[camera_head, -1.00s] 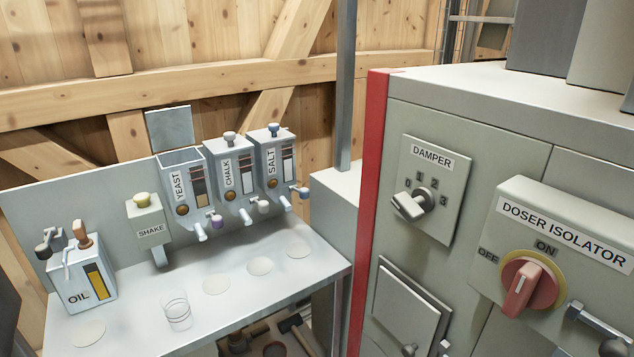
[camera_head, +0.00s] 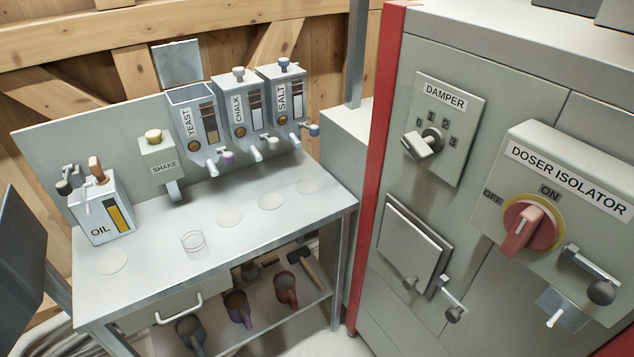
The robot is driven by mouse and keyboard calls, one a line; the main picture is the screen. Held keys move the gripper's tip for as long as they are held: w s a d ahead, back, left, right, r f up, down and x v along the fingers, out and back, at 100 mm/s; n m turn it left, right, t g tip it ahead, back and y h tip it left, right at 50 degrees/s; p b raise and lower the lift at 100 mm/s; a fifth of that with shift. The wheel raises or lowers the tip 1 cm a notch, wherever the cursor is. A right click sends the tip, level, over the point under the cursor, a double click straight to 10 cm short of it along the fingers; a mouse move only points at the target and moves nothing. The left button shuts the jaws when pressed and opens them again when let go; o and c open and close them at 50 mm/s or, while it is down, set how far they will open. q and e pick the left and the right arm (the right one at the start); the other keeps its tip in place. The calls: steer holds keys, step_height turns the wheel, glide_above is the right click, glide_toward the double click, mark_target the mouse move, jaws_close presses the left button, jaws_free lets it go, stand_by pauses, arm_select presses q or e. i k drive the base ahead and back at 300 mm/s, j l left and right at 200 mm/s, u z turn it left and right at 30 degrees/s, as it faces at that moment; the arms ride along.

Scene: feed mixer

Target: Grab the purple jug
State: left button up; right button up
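Several jugs stand on the shelf under the metal bench. The purple jug (camera_head: 238,311) is in the middle, its handle toward me. A red jug (camera_head: 286,291) stands to its right, and a dark blue-grey jug (camera_head: 190,334) to its left, lower in the picture. The purple jug appears upright, with its open top showing under the bench edge. Neither of my grippers can be seen in the head view.
The bench top (camera_head: 165,277) lies above the jugs and holds a clear glass (camera_head: 193,243) and an oil dispenser (camera_head: 100,208). A hammer (camera_head: 308,268) lies behind the red jug. A control cabinet (camera_head: 398,160) fills the right.

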mark_target(235, 300)
steer(key=l+u, duration=0.25)
steer(key=u, duration=0.15)
steer(key=k+l+u, duration=0.1)
steer(key=l+u, duration=0.25)
steer(key=k+l+u, duration=0.1)
steer(key=u, duration=0.3)
